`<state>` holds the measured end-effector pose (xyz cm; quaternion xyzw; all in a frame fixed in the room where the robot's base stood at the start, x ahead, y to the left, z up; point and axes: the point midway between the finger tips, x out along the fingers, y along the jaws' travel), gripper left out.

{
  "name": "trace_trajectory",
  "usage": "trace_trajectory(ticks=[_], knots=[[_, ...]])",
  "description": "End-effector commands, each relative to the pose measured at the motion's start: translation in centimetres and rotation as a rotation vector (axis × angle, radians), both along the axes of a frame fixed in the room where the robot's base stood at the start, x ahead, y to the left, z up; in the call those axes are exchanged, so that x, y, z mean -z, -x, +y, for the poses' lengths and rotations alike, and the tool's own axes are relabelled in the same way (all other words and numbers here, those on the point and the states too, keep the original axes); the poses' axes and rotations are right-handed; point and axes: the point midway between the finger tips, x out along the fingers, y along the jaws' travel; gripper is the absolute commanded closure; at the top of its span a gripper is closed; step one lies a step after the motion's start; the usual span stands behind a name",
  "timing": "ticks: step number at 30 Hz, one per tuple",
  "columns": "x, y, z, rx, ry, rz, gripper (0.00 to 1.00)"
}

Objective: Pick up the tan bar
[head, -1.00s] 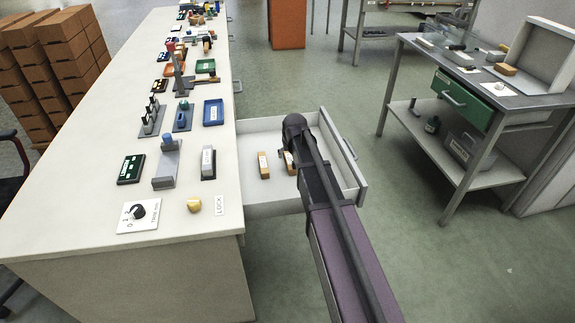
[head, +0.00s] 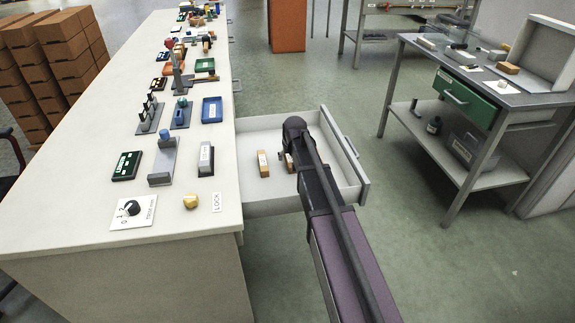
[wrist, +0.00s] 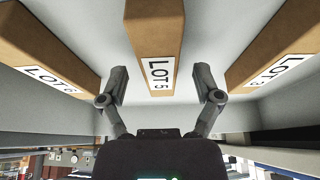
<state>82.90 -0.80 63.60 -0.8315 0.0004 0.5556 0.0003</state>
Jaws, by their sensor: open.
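Three tan-brown bars with white LOT labels show in the wrist view: a left bar (wrist: 45,55), a middle bar marked LOT 5 (wrist: 155,35) and a right bar (wrist: 268,45). They lie in an open white drawer (head: 260,204). In the head view one bar (head: 263,164) is clear, and part of another (head: 288,163) shows beside my arm; my arm hides the rest. My gripper (wrist: 161,84) is open, its fingers on either side of the middle bar's labelled end in the picture. No contact shows, and the height gap is hard to judge.
A long white bench (head: 80,215) stands left of the drawer, with a yellow lump (head: 190,202), a dial plate (head: 133,211), stands and trays. A metal cart (head: 455,75) with a green drawer stands at the right. The drawer walls enclose the bars.

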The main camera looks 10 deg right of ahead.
Motion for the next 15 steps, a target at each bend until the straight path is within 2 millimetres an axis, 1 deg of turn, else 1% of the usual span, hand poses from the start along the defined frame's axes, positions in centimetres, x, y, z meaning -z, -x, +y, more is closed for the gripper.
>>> trace_trajectory(ticks=[1, 4, 15], knots=[[0.61, -0.19, 0.00, 0.000, 0.000, 0.000, 0.17], [0.88, -0.32, 0.01, 0.000, 0.000, 0.000, 0.17], [0.90, -0.38, 0.00, 0.000, 0.000, 0.000, 0.17]])
